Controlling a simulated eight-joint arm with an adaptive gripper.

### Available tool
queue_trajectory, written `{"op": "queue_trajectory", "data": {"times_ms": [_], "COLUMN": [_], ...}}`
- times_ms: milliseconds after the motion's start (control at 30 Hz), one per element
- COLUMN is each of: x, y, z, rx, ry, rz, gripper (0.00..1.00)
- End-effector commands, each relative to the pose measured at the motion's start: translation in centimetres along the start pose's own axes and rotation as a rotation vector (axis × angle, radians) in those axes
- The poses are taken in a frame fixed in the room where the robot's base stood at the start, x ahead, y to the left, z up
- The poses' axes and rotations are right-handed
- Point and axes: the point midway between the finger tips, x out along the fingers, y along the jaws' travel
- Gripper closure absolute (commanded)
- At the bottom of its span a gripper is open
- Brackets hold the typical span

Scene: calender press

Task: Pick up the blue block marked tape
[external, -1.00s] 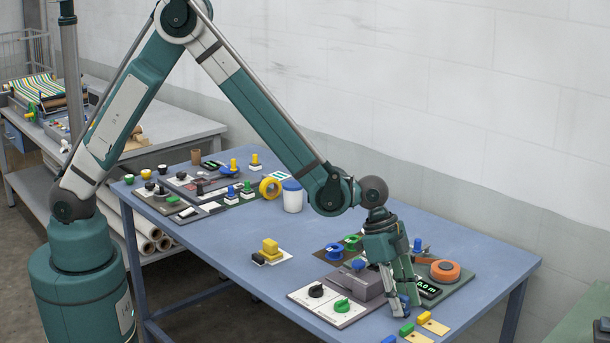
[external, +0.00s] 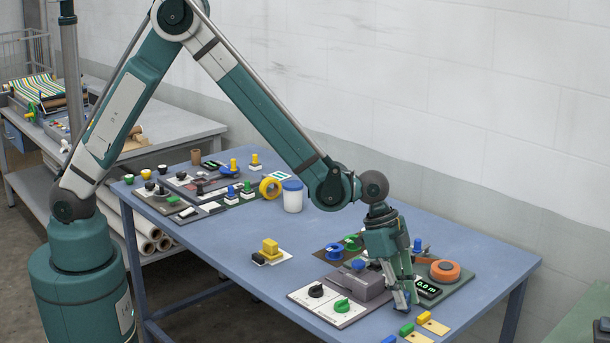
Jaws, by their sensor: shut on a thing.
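My gripper (external: 408,300) points down over the front right part of the blue table. Its fingers are closed around a small blue block (external: 407,297), which is mostly hidden between the fingertips. The marking on it cannot be read from here. Another small blue block (external: 388,340) shows at the bottom edge of the picture, beside a green block (external: 406,329) and a yellow block (external: 424,317) in a row near tan cards.
A grey device (external: 362,280) and a white panel with black and green knobs (external: 328,312) stand left of the gripper. An orange roll (external: 445,271) and a lit display (external: 428,288) are on its right.

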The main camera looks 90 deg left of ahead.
Motion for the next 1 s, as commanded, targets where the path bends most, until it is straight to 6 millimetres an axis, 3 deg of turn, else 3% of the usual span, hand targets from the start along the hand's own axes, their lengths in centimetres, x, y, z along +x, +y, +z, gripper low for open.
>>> {"op": "queue_trajectory", "data": {"times_ms": [600,1000], "x": [-7.2,-8.0], "y": [0.0,0.0], "z": [-2.9,-3.3], "rx": [0.000,0.000], "ry": [0.000,0.000], "rz": [0.000,0.000], "gripper": [0.99,0.99]}}
